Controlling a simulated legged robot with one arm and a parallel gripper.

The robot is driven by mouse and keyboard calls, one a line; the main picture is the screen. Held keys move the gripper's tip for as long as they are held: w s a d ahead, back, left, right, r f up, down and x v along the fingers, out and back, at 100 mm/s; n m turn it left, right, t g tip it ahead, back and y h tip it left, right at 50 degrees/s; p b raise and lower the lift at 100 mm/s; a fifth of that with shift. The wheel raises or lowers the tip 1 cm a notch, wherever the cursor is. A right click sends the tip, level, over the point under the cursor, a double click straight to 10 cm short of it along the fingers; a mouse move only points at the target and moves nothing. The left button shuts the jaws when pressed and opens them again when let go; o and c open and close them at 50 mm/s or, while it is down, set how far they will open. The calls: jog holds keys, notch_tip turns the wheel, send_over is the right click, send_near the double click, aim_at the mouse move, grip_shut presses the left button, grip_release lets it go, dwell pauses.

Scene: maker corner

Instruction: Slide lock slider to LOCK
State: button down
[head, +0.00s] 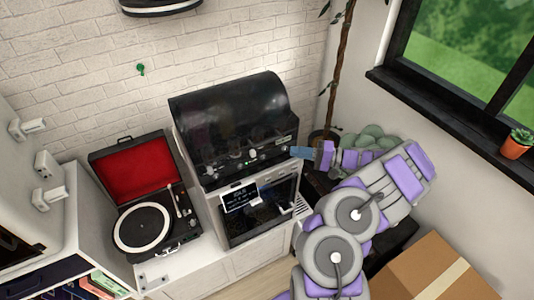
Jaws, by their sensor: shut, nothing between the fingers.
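A machine with a dark curved lid (232,115) stands against the brick wall. A row of small controls (250,155) runs along its lower front edge. They are too small for me to tell which one is the lock slider or to read a LOCK mark. My gripper (297,152) is shut and empty at the right end of this front edge. It points left, close to the panel; I cannot tell whether it touches. My purple and grey arm comes up from the lower right.
Below the lid is a white-framed unit with a dark window (262,212) and a small display (240,198). An open record player (147,215) stands to the left. A cardboard box (435,272) is at the lower right, and a plant (368,138) stands behind my arm.

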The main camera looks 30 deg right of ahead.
jog(key=shift+s+d+f+m+t+h, duration=0.2)
jog(key=shift+s+d+f, duration=0.05)
jog(key=shift+d+f, duration=0.2)
jog(key=shift+s+d+f+m+t+h, duration=0.2)
jog(key=shift+s+d+f, duration=0.1)
jog(key=shift+d, duration=0.15)
jog(key=shift+w, duration=0.15)
jog(key=b, duration=0.2)
send_near(254, 151)
jog(key=w, duration=0.1)
jog(key=w+a, duration=0.1)
jog(key=w, duration=0.1)
jog(key=w+f, duration=0.1)
jog(key=w, duration=0.1)
jog(key=shift+a, duration=0.25)
jog(key=shift+s+a, duration=0.15)
jog(key=shift+a, duration=0.75)
jog(key=shift+a, duration=0.25)
